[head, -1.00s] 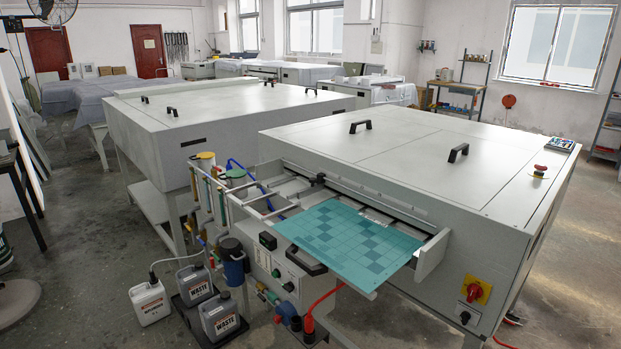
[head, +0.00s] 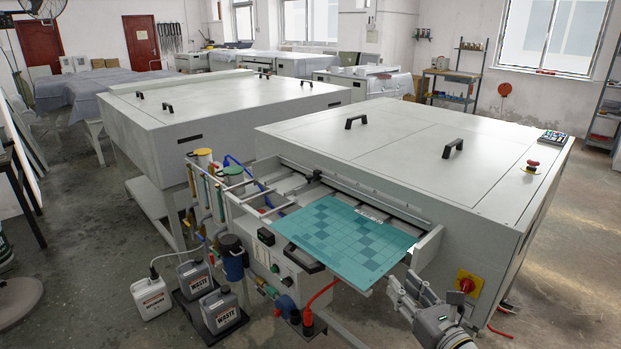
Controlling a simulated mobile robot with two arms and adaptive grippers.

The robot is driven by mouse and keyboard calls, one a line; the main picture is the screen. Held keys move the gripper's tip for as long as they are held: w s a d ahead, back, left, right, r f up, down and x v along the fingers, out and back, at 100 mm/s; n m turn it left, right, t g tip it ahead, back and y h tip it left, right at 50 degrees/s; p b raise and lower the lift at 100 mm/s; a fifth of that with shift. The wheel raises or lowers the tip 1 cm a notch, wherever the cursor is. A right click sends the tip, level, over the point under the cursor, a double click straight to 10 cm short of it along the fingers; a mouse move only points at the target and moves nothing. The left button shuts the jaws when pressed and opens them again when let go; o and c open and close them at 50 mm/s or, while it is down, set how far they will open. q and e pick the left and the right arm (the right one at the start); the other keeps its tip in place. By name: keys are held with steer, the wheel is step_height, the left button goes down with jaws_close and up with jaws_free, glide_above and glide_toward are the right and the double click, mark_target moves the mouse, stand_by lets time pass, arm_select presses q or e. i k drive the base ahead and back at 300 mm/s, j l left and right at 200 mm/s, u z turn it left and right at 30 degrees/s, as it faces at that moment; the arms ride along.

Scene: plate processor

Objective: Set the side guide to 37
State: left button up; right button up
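The plate processor (head: 420,150) is a large pale grey machine on the right. A teal checkered plate (head: 345,238) lies on its infeed table. A rail (head: 370,195) runs along the infeed opening behind the plate. A small black block (head: 315,176), which looks like the side guide, sits on the rail near its left part. Any scale reading is too small to tell. My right gripper (head: 402,284) is at the lower right, in front of the machine and right of the plate, apart from the block. Its finger opening is unclear. My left gripper is out of view.
A red emergency button (head: 532,166) and a keypad (head: 553,137) sit on the machine's top right. A yellow-red switch (head: 467,284) is near my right gripper. Waste canisters (head: 219,309) stand on the floor at lower left. A second grey machine (head: 220,110) stands behind.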

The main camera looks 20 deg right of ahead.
mark_target(309, 185)
steer(key=i, duration=1.5)
